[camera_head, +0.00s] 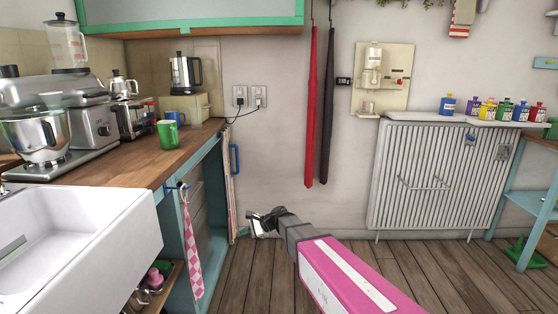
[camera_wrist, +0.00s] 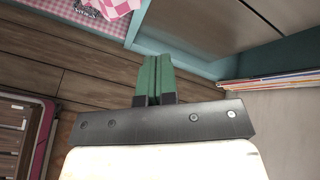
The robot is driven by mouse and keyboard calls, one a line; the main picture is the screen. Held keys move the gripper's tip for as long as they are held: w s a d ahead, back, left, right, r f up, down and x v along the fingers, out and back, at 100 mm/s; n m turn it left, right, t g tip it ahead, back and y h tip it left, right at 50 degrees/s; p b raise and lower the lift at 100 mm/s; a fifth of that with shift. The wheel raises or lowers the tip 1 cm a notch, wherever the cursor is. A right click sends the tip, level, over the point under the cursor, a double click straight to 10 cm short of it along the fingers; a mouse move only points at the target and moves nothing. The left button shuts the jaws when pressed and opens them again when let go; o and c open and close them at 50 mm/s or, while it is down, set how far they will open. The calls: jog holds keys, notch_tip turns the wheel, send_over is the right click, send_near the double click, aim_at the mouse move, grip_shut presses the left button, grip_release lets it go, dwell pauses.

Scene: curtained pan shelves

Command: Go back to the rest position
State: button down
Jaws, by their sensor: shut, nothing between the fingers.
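My gripper (camera_head: 250,230) is at the end of my pink arm, low over the wooden floor and in front of the teal cabinet (camera_head: 208,185). In the wrist view my gripper (camera_wrist: 155,62) shows two green fingers pressed together with nothing between them. It points towards the cabinet's lower edge and is apart from the things around it. No other object is named by the task.
A white sink (camera_head: 75,240) stands at the left, beside a wooden counter (camera_head: 120,162) with appliances. A pink checked towel (camera_head: 192,245) hangs from the cabinet. A white radiator (camera_head: 435,175) is on the back wall. The floor (camera_head: 420,262) at the right is mostly clear.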

jog(key=s+d+f+n+h, duration=0.1)
jog(key=s+d+n+h, duration=0.2)
jog(key=d, duration=0.8)
jog(key=s+d+f+n+h, duration=0.2)
jog(key=s+d+n+h, duration=0.2)
jog(key=s+d, duration=0.4)
jog(key=s+d+f+n+h, duration=0.1)
jog(key=s+d+n+h, duration=0.3)
jog(key=d, duration=1.1)
jog(key=shift+s+f+h, duration=0.4)
jog(key=shift+s+h, duration=0.1)
jog(key=shift+s, duration=0.7)
